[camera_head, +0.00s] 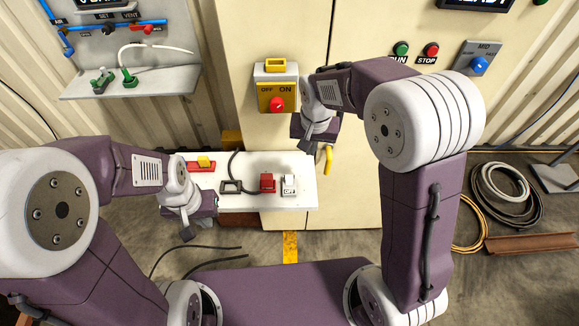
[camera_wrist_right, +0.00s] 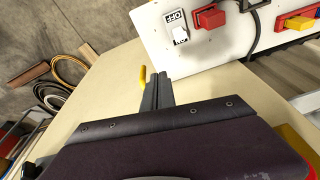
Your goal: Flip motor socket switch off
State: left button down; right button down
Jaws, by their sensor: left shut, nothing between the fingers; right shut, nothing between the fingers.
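The white motor socket switch (camera_head: 289,185) with a printed OFF label sits at the right end of a white panel (camera_head: 305,164). In the right wrist view the switch (camera_wrist_right: 178,28) appears upside down, with OFF and ON marks; I cannot tell which way its rocker is tilted. A red socket or plug (camera_head: 267,182) is beside it and also shows in the right wrist view (camera_wrist_right: 210,18). My right gripper (camera_head: 308,147) is shut and empty, above and behind the switch, apart from it. My left gripper (camera_head: 188,234) is shut and empty, in front of the panel's left part.
A black cable runs to a dark frame (camera_head: 231,187) on the panel. A red-and-yellow piece (camera_head: 203,162) is further left. A yellow box with a red OFF/ON knob (camera_head: 277,104) is on the cabinet. A yellow handle (camera_head: 328,160) is near my right gripper.

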aim_at(289, 180)
jog(key=a+f+n, duration=0.1)
jog(key=a+f, duration=0.1)
jog(key=a, duration=0.4)
jog(key=shift+n, duration=0.4)
jog(key=shift+d, duration=0.1)
jog(key=p+x, duration=0.1)
jog(key=x, duration=0.9)
jog(key=shift+p, duration=0.35)
